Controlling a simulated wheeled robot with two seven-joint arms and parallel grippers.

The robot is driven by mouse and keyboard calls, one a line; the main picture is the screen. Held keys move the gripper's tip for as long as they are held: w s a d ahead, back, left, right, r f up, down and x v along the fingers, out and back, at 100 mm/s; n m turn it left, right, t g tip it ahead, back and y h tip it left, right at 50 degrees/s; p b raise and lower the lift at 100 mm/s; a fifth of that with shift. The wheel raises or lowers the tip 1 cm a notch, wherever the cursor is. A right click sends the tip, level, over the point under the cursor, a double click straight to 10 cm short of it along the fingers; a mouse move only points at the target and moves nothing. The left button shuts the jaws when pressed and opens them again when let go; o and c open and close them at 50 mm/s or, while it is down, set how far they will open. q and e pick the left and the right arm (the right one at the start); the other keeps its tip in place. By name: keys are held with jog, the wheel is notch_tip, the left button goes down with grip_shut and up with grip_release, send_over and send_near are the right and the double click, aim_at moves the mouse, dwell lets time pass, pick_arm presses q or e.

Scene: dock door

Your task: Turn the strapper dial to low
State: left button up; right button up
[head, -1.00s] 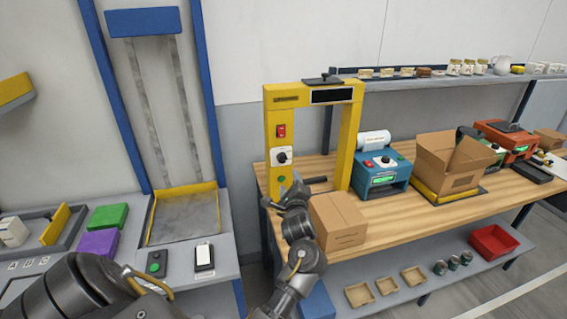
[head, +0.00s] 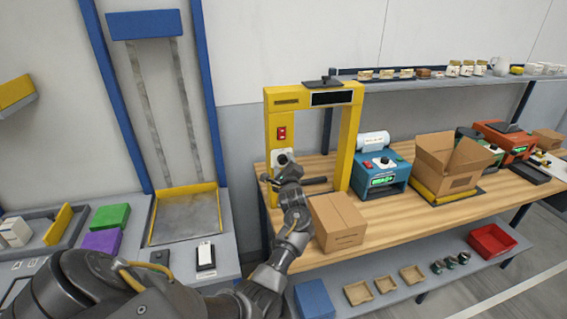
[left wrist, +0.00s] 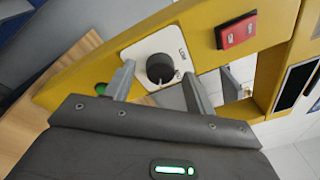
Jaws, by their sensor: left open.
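The yellow strapper (head: 357,130) stands on the wooden bench. Its dial (head: 282,159) is a round black knob on a white plate on the left post, partly hidden by my gripper in the head view. The dial (left wrist: 160,67) shows clearly in the left wrist view, with a small label that looks like "Low" beside it; its exact setting is hard to read. My left gripper (head: 287,172) is open in front of the dial. In the left wrist view its fingers (left wrist: 158,76) are on either side of the knob; I cannot tell whether they touch it.
A red switch (head: 281,133) sits above the dial; a green button (left wrist: 101,88) shows in the left wrist view. A closed cardboard box (head: 338,222) stands close to the right of my arm. A blue machine (head: 383,178) and an open box are farther right.

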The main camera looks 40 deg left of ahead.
pick_arm(q)
jog(key=shift+w+a, duration=0.25)
jog(key=c, duration=1)
